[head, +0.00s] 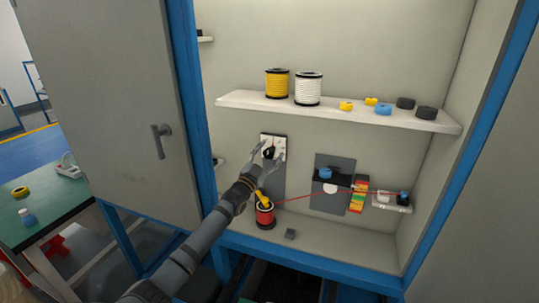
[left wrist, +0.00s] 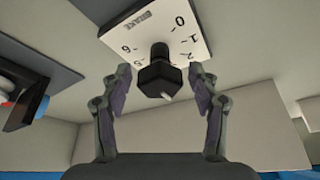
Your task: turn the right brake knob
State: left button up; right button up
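The brake knob (head: 268,152) is black and sits on a white dial plate (head: 279,140) on the cabinet's back wall. In the left wrist view the knob (left wrist: 157,74) has a faceted head with a small white mark, and the plate (left wrist: 150,30) reads BRAKE with numbers around it. My left gripper (head: 266,157) is in front of the dial. In the left wrist view its fingers (left wrist: 160,88) are open, one on each side of the knob, with gaps showing. Only this BRAKE dial is visible. My right gripper is not in view.
A red spool (head: 265,216) stands below the dial, and a red line runs right from it past a black device with a blue top (head: 326,173). A shelf (head: 230,100) above holds yellow and white spools. An open cabinet door (head: 110,100) stands on the left.

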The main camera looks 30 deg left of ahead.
pick_arm(q)
jog(key=c, duration=1)
jog(key=shift+r+p, duration=0.1)
jog(key=shift+p, duration=0.4)
jog(key=n+y+p, duration=0.2)
jog(key=n+p, duration=0.3)
jog(key=shift+r, duration=0.15)
jog(key=n+y+p, duration=0.2)
jog(key=n, duration=0.2)
jog(key=shift+a+y, duration=0.1)
jog(key=shift+y, duration=0.2)
jog(key=shift+f+n+y+p, duration=0.25)
jog(key=shift+n+y+p, duration=0.45)
jog(key=shift+n, duration=0.5)
jog(key=o, duration=1.2)
